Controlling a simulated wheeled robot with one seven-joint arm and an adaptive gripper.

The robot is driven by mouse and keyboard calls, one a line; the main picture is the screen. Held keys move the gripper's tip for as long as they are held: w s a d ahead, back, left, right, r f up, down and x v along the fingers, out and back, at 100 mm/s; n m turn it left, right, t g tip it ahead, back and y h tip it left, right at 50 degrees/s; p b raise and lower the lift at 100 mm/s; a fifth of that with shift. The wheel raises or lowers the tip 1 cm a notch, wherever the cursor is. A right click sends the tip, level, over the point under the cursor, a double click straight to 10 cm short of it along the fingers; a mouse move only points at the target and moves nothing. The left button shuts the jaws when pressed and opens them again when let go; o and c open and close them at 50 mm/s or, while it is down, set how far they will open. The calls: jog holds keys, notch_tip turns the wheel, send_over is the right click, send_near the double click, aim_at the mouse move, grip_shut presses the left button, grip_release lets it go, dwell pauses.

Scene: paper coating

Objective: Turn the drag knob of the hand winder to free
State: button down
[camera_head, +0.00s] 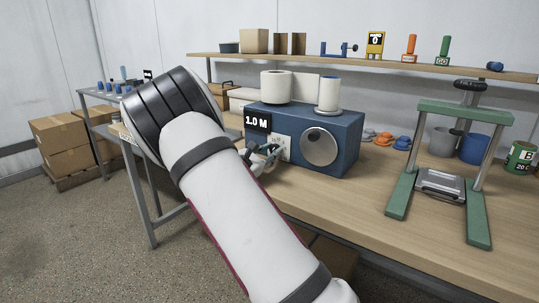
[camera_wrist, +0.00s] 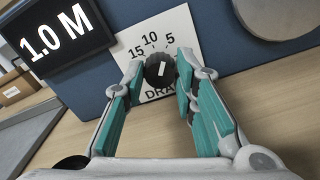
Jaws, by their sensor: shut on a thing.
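The hand winder is a blue box (camera_head: 345,150) on the wooden bench, with a black "1.0 M" display (camera_head: 257,121) and a round grey disc (camera_head: 319,147) on its front. The black drag knob (camera_wrist: 160,70) sits on a white dial card (camera_wrist: 178,24) reading 15, 10, 5 and part of "DRAG". Its white pointer mark is nearly upright, leaning slightly right. My gripper (camera_wrist: 163,72) is shut on the knob, one teal-padded finger on each side; it also shows in the head view (camera_head: 265,157). Fingers hide the card's lower right and any "free" mark.
A white roll (camera_head: 276,87) and a white spool (camera_head: 328,95) stand on the winder. A shelf (camera_head: 300,60) runs behind. The bench front right of the winder is clear.

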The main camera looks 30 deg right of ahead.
jog(key=m+b, duration=0.1)
jog(key=m, duration=0.1)
jog(key=m+b, duration=0.1)
jog(key=shift+f+m, duration=0.2)
jog(key=shift+m, duration=0.2)
jog(key=m+b, duration=0.2)
jog(key=b, duration=0.1)
jog(key=shift+f+m, duration=0.1)
jog(key=shift+m, duration=0.3)
jog(key=m+b, duration=0.3)
jog(key=b, duration=0.1)
jog(key=m+b, duration=0.1)
jog(key=b, duration=0.2)
jog(key=shift+m, duration=0.3)
jog(key=c, duration=1.3)
grip_release()
jog(key=shift+r, duration=0.2)
